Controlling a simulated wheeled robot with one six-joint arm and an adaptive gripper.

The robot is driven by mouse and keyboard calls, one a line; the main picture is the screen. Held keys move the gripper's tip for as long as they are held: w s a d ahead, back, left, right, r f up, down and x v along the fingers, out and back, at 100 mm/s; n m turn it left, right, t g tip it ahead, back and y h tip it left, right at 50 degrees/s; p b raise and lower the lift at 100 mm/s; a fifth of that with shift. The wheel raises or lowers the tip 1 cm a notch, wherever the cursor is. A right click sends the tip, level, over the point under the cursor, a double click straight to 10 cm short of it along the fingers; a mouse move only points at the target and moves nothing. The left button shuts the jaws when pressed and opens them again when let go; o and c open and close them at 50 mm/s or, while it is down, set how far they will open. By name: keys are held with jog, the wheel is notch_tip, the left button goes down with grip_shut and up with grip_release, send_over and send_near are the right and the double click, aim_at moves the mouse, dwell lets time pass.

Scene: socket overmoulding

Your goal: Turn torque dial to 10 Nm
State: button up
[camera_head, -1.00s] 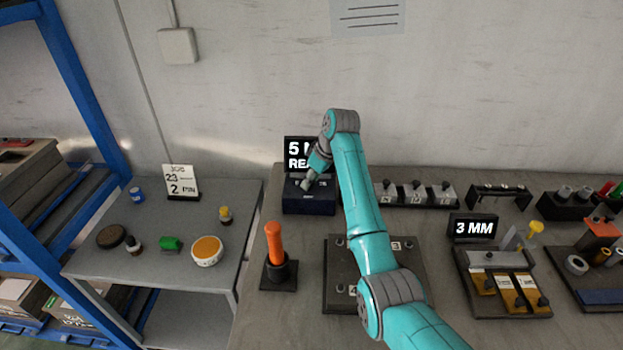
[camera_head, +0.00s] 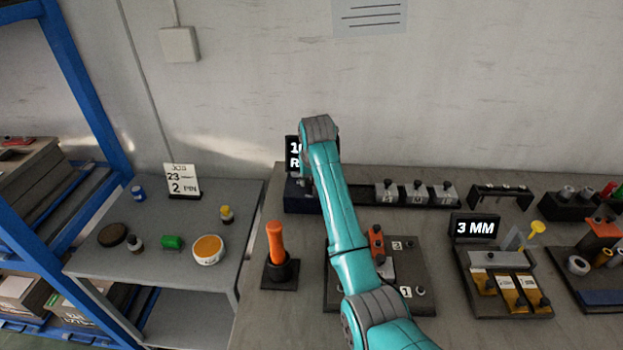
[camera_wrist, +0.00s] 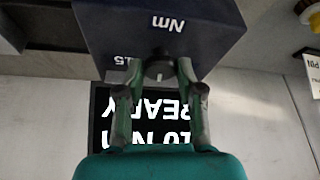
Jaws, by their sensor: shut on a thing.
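The torque unit is a dark blue box (camera_head: 300,197) at the back left of the workbench, with a black display (camera_head: 292,153) behind it. My arm hides most of both in the head view. In the wrist view the box (camera_wrist: 150,22) is upside down, with "Nm" and "15" marks. The display (camera_wrist: 160,112) there reads "10 N" and "READY", partly covered by my gripper. In the head view my gripper is hidden behind my arm.
An orange-handled tool (camera_head: 275,243) stands in a black holder left of my arm. A dark plate with numbered spots (camera_head: 412,262) lies right of my arm. A "3 MM" display (camera_head: 476,228) and small fixtures fill the right side. A grey side table (camera_head: 165,275) stands left.

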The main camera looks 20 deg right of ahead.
jog(key=shift+m, duration=0.6)
jog(key=o, duration=1.2)
jog(key=shift+c, duration=0.2)
jog(key=v, duration=1.2)
jog(key=shift+a, duration=0.25)
jog(key=shift+w, duration=0.1)
